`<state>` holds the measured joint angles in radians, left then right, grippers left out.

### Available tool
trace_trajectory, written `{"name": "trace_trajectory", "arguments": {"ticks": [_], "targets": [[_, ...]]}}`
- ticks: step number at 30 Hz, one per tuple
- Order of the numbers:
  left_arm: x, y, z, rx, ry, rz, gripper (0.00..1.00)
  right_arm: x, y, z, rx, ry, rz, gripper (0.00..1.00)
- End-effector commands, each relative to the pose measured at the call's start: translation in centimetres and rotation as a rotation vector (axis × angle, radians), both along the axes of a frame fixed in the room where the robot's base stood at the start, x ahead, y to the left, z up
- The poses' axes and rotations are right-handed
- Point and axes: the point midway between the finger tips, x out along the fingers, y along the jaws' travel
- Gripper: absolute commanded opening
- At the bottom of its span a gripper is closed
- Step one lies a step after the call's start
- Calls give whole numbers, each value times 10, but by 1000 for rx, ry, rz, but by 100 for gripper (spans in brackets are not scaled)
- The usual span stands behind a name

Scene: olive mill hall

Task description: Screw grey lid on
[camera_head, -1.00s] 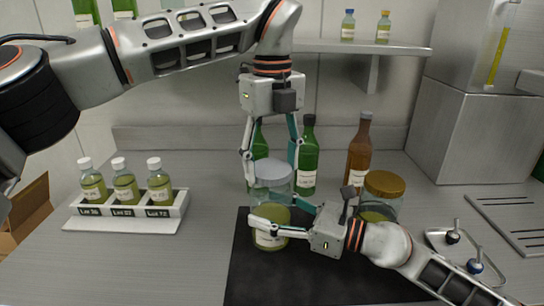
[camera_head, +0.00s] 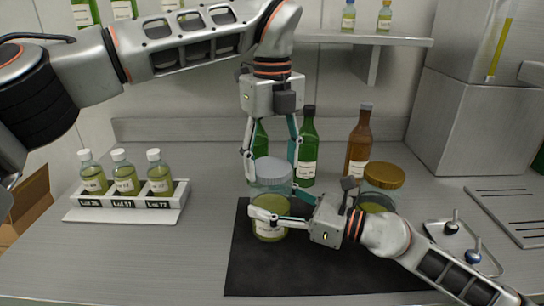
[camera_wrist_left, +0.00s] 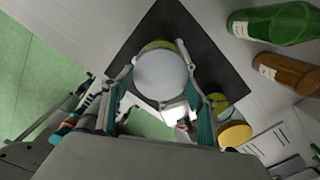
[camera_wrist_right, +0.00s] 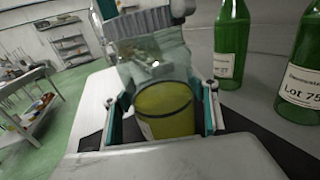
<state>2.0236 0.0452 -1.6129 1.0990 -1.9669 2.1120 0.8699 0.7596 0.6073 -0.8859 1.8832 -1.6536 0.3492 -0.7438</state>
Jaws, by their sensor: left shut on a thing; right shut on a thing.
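The grey lid (camera_head: 268,168) is a round, pale disc held between the fingers of my left gripper (camera_head: 270,172), which points straight down. The lid shows from above in the left wrist view (camera_wrist_left: 161,74). It is at the mouth of an upright glass jar (camera_head: 268,230) of green-yellow oil with a clear upper part. I cannot tell whether its thread has caught. My right gripper (camera_head: 276,205) comes from the right and is shut around the jar's body. The jar also fills the middle of the right wrist view (camera_wrist_right: 165,110). The jar stands on a dark mat (camera_head: 300,275).
A jar with a gold lid (camera_head: 383,176) stands right of my right gripper. Green bottles (camera_head: 308,150) and a brown bottle (camera_head: 359,145) stand behind. A white rack (camera_head: 130,205) of small bottles is at left, a metal tray (camera_head: 462,250) at right. The front mat is clear.

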Motion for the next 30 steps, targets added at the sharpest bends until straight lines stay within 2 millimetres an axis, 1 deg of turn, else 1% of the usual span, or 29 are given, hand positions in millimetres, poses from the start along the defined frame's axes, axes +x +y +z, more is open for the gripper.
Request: {"name": "trace_trajectory", "arguments": {"ticks": [14, 30], "targets": [[0, 0, 0, 0, 0, 1, 43, 0, 0, -1, 0, 1, 0, 20], [0, 0, -10, 0, 1, 0, 43, 0, 0, -1, 0, 1, 0, 20]]}}
